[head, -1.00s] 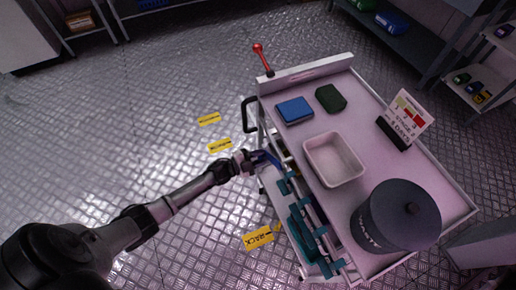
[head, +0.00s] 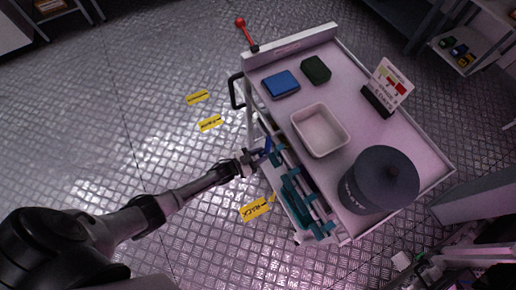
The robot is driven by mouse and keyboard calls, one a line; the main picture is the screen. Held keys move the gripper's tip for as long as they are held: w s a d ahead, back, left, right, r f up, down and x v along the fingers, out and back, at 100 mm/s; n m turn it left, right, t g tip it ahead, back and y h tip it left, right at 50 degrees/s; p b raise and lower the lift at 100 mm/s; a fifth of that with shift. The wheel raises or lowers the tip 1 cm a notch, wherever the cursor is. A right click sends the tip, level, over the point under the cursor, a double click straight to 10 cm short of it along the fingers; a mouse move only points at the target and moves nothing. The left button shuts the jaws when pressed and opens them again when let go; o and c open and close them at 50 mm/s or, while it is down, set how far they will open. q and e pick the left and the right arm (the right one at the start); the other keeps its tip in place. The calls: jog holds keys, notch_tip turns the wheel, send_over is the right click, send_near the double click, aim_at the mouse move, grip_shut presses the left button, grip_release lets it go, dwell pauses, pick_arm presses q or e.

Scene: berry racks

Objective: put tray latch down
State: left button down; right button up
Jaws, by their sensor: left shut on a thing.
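My left gripper (head: 260,157) is at the left side of the white trolley (head: 414,132), below its top. It is shut on a small part there, beside a blue piece (head: 267,147). The part is too small and too covered by the jaws to make out, and I cannot tell whether it is the tray latch or its position. Several teal brackets (head: 305,198) run along this side of the trolley, just right of and below the gripper. My right gripper cannot be made out.
On the trolley top are a white tray (head: 345,146), a blue box (head: 281,84), a dark green box (head: 315,70), a sign (head: 391,82) and a dark lidded bucket (head: 380,182). A red-knobbed lever (head: 240,23) stands at its far end.

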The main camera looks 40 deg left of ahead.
pick_arm(q)
jog(key=shift+s+d+n, duration=0.25)
jog(key=shift+d+n, duration=0.2)
jog(key=shift+n, duration=0.05)
jog(key=c, duration=0.9)
grip_release()
jog(key=shift+d, duration=0.1)
jog(key=shift+o, duration=0.2)
jog(key=p+v, duration=0.3)
jog(key=v, duration=1.1)
jog(key=shift+w, duration=0.1)
